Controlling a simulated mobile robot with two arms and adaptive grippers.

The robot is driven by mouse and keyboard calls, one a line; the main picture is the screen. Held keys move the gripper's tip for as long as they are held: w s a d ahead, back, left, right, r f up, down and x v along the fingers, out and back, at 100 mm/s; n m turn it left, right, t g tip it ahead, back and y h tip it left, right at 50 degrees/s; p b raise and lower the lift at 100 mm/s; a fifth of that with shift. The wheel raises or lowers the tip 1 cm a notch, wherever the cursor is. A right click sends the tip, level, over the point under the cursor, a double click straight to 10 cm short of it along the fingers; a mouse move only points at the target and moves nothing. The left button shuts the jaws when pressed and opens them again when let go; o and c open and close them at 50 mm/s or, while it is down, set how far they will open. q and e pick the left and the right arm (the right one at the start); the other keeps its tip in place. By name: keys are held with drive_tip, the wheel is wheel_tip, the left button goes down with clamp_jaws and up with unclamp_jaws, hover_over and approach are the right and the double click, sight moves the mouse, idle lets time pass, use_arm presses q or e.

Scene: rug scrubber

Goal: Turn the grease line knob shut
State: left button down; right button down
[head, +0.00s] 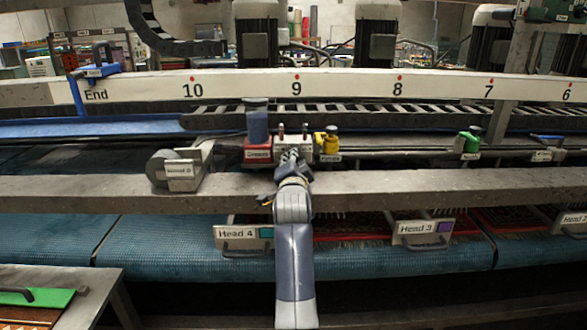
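A red unit with a "Grease" label (257,155) stands on the machine ledge left of centre, with a blue-grey cylinder (257,122) on top. Just right of it is a small pale metal block (310,146) with short upright knobs (305,129) on top. The grease line knob seems to be among these; I cannot tell which one or how it is turned. My arm rises from the bottom middle, apparently the right one, and its gripper (290,156) is at the front of the block. Its fingers are too small to read, and contact is unclear. My other gripper is not seen.
A yellow fitting (328,142) stands close right of the block, and a green one (470,140) farther right. A grey labelled unit (182,172) sits at left. A long grey beam (400,188) crosses in front, above trays labelled Head 4 (243,236) and Head 3 (422,232).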

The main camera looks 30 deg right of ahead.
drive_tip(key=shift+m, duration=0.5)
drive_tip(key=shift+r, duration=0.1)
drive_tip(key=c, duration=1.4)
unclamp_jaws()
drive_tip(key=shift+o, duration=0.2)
